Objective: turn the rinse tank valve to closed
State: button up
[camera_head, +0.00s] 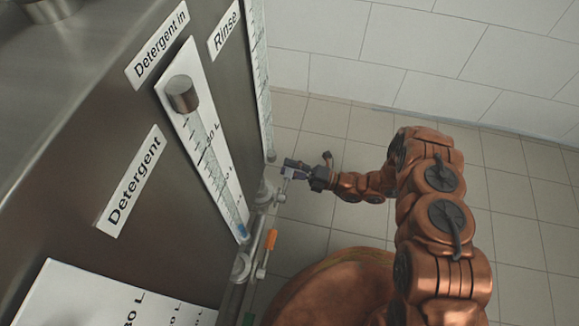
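The rinse label (224,30) is on the steel machine's side, near a tall scale (258,75) at its far edge. Below that scale, a metal valve fitting (264,194) sits on the pipework. My gripper (289,169) is beside this fitting, to its right, with its fingers toward the pipe. The fingers are small and overlap pale metal parts, so I cannot tell whether they touch or hold a handle. The rinse valve's handle is not clearly seen. A second valve with an orange handle (270,240) is lower and nearer, apart from the gripper.
The detergent label (131,182) and detergent scale (203,140) are on the machine's left side. Grey pipes run along its foot. The tiled floor (525,245) to the right is open, up to a pale wall (400,45) at the back.

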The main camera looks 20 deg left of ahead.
jog(key=shift+o, duration=0.2)
jog(key=v, duration=1.2)
dwell(0.4)
jog(key=s+d+r+n+g+h+p, duration=0.1)
jog(key=s+r+n+g+h+p, duration=0.15)
jog(key=r+n+p, duration=0.75)
jog(key=s+r+n+g+h+p, duration=0.2)
jog(key=r+g+h+p, duration=0.1)
jog(key=r, duration=1.6)
jog(key=s+d+r+n+g+h+p, duration=0.1)
jog(key=s+r+n+g+h+p, duration=0.15)
jog(key=r+n+p, duration=0.75)
jog(key=s+d+r+n+t+h+p, duration=0.2)
jog(key=s+d+r+n+h+p, duration=0.2)
jog(key=r, duration=1)
jog(key=s+d+r+n+t+h+p, duration=0.3)
jog(key=s+d+r+p, duration=0.6)
jog(key=r, duration=0.5)
jog(key=s+d+r+n+t+h+p, duration=0.3)
jog(key=s+d+r+n+h+p, duration=0.2)
jog(key=r, duration=0.9)
jog(key=shift+s+d+r+n+p, duration=0.2)
jog(key=shift+s+d+n+p, duration=0.35)
jog(key=shift+d+p, duration=1.55)
jog(key=shift+s+a, duration=0.1)
jog(key=shift+a, duration=0.1)
